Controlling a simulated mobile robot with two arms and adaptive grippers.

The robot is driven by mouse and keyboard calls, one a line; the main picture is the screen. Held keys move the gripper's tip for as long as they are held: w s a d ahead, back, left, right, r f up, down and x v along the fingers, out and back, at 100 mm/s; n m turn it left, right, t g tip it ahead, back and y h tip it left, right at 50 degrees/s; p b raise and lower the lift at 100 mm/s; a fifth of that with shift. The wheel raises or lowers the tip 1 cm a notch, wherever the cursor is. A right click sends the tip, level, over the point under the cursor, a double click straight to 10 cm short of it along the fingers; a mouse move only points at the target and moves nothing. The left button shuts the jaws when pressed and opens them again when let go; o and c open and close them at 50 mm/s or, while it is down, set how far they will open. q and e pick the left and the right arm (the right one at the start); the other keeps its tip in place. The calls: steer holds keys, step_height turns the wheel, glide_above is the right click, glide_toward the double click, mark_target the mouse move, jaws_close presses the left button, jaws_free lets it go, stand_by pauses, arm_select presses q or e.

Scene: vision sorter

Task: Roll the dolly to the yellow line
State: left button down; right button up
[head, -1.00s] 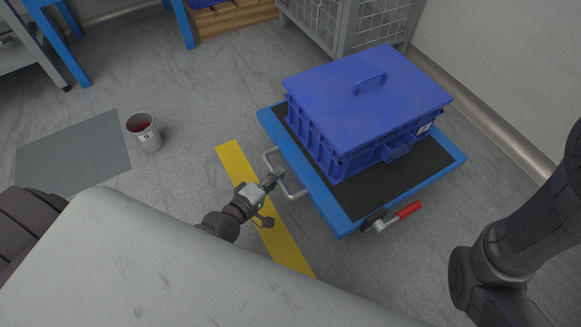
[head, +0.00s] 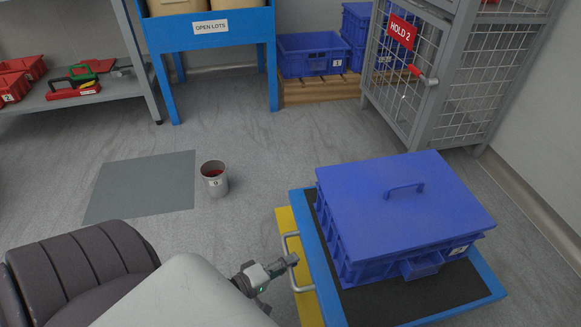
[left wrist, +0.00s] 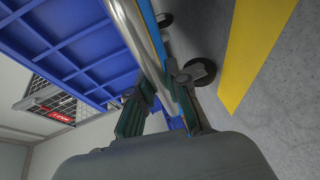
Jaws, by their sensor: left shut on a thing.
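The dolly (head: 318,262) has a blue frame, a black top and a grey side handle (head: 297,287). A lidded blue crate (head: 410,215) sits on it. My left gripper (head: 291,261) is shut on the handle, whose bar runs between the fingers in the left wrist view (left wrist: 140,35). The yellow line (head: 285,222) runs along the floor at the dolly's left side, partly hidden by the dolly and handle. In the left wrist view the yellow line (left wrist: 250,50) lies to the right of a dolly wheel (left wrist: 197,73), with grey floor between. My right gripper is out of view.
A bin with red contents (head: 214,180) and a grey floor mat (head: 140,187) lie left of the line. A wire cage marked HOLD 2 (head: 440,90), a pallet (head: 320,90) and a blue OPEN LOTS stand (head: 210,45) stand behind. Floor between is clear.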

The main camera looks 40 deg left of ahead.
arm_select(q)
steer(key=c, duration=1.1)
jaws_free()
steer(key=shift+c, duration=0.2)
steer(key=v, duration=1.2)
steer(key=shift+r, duration=0.1)
